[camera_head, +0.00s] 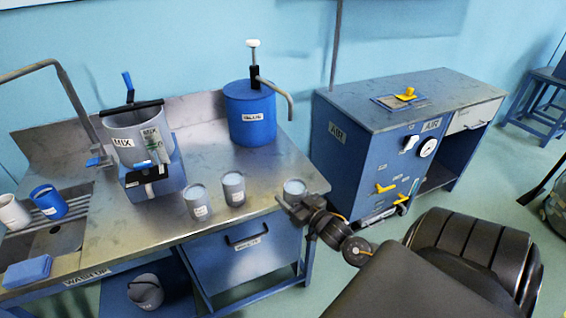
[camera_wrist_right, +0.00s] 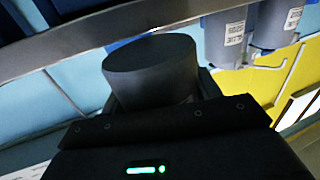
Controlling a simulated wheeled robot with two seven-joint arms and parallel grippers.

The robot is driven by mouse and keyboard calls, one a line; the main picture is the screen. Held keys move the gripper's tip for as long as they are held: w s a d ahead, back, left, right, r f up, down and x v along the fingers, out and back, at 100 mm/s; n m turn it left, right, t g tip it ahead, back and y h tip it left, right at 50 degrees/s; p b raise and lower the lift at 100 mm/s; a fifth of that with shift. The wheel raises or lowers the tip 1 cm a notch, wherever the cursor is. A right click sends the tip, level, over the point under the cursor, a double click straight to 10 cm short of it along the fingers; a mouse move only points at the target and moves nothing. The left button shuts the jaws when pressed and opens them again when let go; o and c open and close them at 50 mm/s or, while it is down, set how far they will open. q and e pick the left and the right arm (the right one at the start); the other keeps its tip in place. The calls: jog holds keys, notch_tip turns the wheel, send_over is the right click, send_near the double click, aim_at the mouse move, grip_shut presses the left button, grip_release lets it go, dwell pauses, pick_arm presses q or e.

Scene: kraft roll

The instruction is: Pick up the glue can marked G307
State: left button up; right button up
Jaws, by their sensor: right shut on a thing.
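My right gripper (camera_head: 297,203) is shut on a grey glue can (camera_head: 294,186) at the right front edge of the steel bench. In the right wrist view the held can (camera_wrist_right: 150,62) stands dark between the jaws, and its label is hidden, so I cannot read its mark. I cannot tell whether it is clear of the bench. Two more grey cans, a left one (camera_head: 198,203) and a middle one (camera_head: 233,188), stand upright on the bench with white labels too small to read. My left gripper is not in view.
A blue glue drum (camera_head: 249,113) with a pump stands behind the cans. A grey mix pot (camera_head: 135,138) on a blue stand is left of them. A sink with cups (camera_head: 48,201) is at far left. A blue air cabinet (camera_head: 345,150) stands beyond the bench's right end.

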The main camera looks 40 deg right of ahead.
jog(key=shift+s+a+b, duration=0.15)
jog(key=shift+s+b, duration=0.2)
jog(key=shift+s, duration=2.2)
jog(key=shift+s, duration=0.15)
